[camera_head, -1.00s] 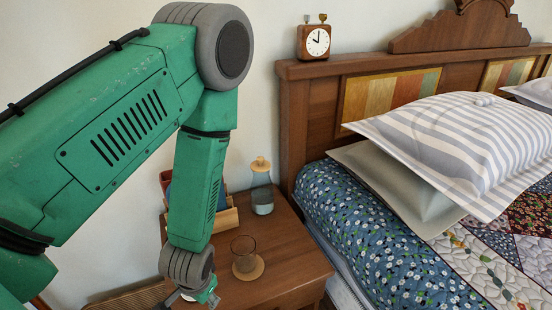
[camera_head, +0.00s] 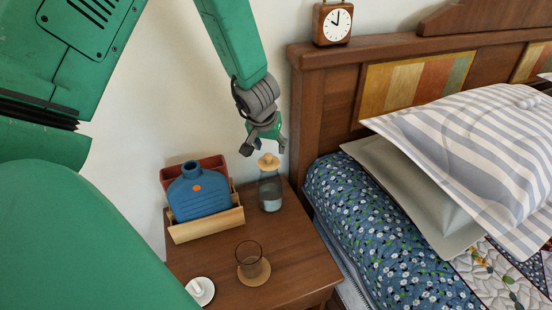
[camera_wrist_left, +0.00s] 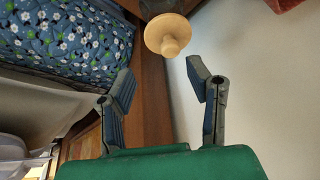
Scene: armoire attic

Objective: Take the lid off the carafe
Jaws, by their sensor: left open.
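The glass carafe (camera_head: 270,191) stands upright at the back of the bedside table, with some clear liquid in it. Its pale wooden lid (camera_head: 268,161) with a round knob sits on its mouth. My left gripper (camera_head: 264,149) is open and empty, just above the lid and apart from it. In the left wrist view the lid (camera_wrist_left: 168,34) is ahead of the open fingers (camera_wrist_left: 160,86), near the top, and not between them. My right gripper is not in view.
The wooden table (camera_head: 222,264) also holds a glass (camera_head: 249,254) on a coaster, a white round item (camera_head: 200,290), and a wooden holder (camera_head: 206,226) with a blue bottle (camera_head: 199,193). The headboard (camera_head: 310,120) and bed (camera_head: 375,235) are on the right; the wall is behind.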

